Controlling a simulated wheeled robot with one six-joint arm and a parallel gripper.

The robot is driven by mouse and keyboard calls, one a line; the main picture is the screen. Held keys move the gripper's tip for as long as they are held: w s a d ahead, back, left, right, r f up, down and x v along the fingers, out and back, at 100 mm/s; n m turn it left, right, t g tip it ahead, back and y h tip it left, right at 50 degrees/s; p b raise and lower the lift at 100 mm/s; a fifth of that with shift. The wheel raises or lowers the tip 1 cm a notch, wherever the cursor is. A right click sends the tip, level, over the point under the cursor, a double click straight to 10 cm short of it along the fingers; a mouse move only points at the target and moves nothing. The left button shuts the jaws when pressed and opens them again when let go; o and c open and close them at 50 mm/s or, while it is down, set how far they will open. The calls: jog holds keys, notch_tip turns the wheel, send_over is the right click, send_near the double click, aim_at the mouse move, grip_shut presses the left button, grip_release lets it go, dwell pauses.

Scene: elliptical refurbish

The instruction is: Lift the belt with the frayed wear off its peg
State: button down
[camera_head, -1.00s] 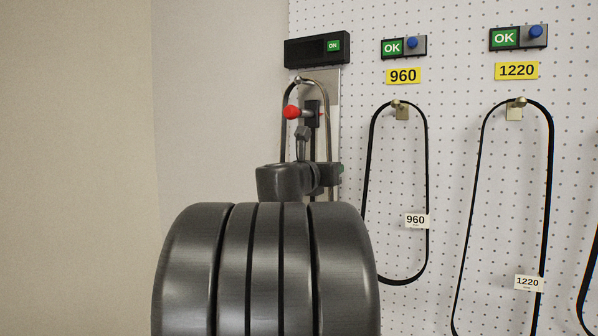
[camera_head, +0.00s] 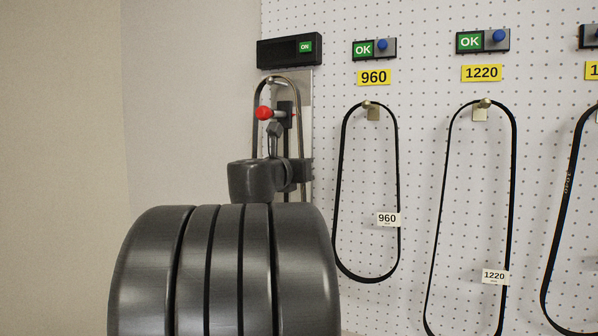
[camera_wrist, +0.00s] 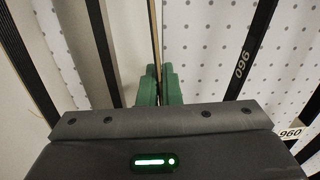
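A narrow grey-brown belt loop (camera_head: 300,95) hangs over a hook below the black panel marked ON, left of the 960 belt. My arm covers its lower part in the head view. In the wrist view the green fingers of my gripper (camera_wrist: 158,82) are close together, with a thin strand of a belt (camera_wrist: 156,35) edge-on between them. They look shut on it. The head view does not show the fingers. The 960 belt (camera_head: 341,165) and the 1220 belt (camera_head: 513,170) hang on their pegs.
A red knob (camera_head: 263,112) sticks out inside the left loop. Tags and OK boxes with blue buttons (camera_head: 382,45) sit above the pegs. The 960 belt also shows close on the right in the wrist view (camera_wrist: 250,50). Another belt (camera_head: 566,190) hangs at the right edge.

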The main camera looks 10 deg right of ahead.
notch_tip(320, 180, up, 7)
jog(key=shift+f+p, duration=0.2)
jog(key=shift+p, duration=0.6)
jog(key=b+v, duration=0.3)
jog(key=v, duration=1.6)
jog(key=shift+s+a+f+b, duration=0.2)
jog(key=shift+s+b, duration=0.05)
jog(key=shift+b, duration=0.15)
